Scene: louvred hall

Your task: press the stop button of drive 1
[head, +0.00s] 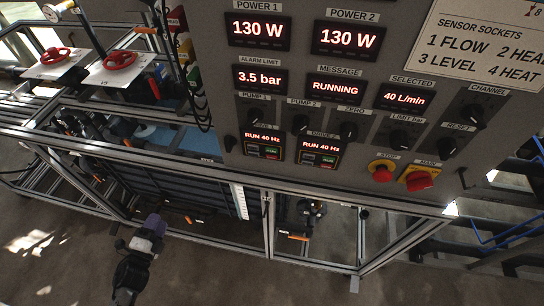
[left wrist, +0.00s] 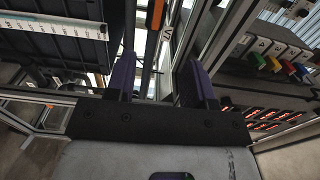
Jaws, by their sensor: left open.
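The drive 1 unit (head: 263,146) is on the lower left of the grey control panel in the head view. Its display reads RUN 40 Hz, with small green and red buttons below it. The red button (head: 271,157) is tiny and its label is too small to read. My left gripper (head: 154,222), with purple fingers, is low and to the left of the panel, well apart from it. It is open and empty; in the left wrist view its two fingers (left wrist: 160,80) stand apart. My right gripper is not in view.
The similar drive 2 unit (head: 320,154) is just right of drive 1. A red stop knob (head: 381,171) and a red main switch (head: 420,180) are at the lower right. A metal frame rail (head: 300,189) runs below the panel. Dark cables (head: 200,90) hang at its left edge.

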